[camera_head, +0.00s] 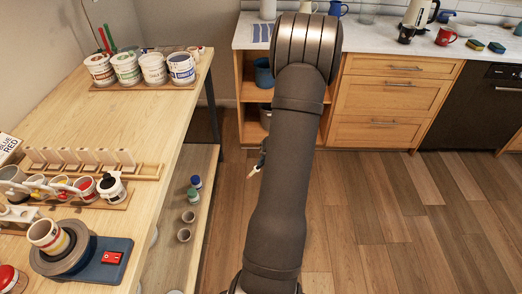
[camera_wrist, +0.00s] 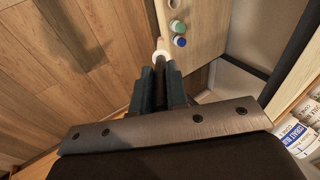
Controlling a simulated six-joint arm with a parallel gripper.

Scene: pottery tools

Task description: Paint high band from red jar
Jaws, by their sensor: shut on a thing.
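My gripper (camera_wrist: 161,78) is shut on a slim tool, probably the brush (camera_wrist: 161,52), whose pale tip pokes out beyond the fingers. In the head view my arm hides most of the gripper (camera_head: 262,160); the pale tool tip (camera_head: 252,173) shows at its left, over the floor and right of the workbench. The red jar (camera_head: 84,189) stands in a row of small paint jars on the bench at left. A cream pot (camera_head: 47,235) with coloured bands sits on the dark turntable (camera_head: 77,255), apart from my gripper.
A red switch (camera_head: 112,258) is on the turntable's blue base. A wooden rack (camera_head: 145,171) runs behind the jars. Larger labelled tubs (camera_head: 126,68) stand at the bench's back. Small bottles (camera_head: 195,183) are on the lower shelf. The floor right of my arm is clear.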

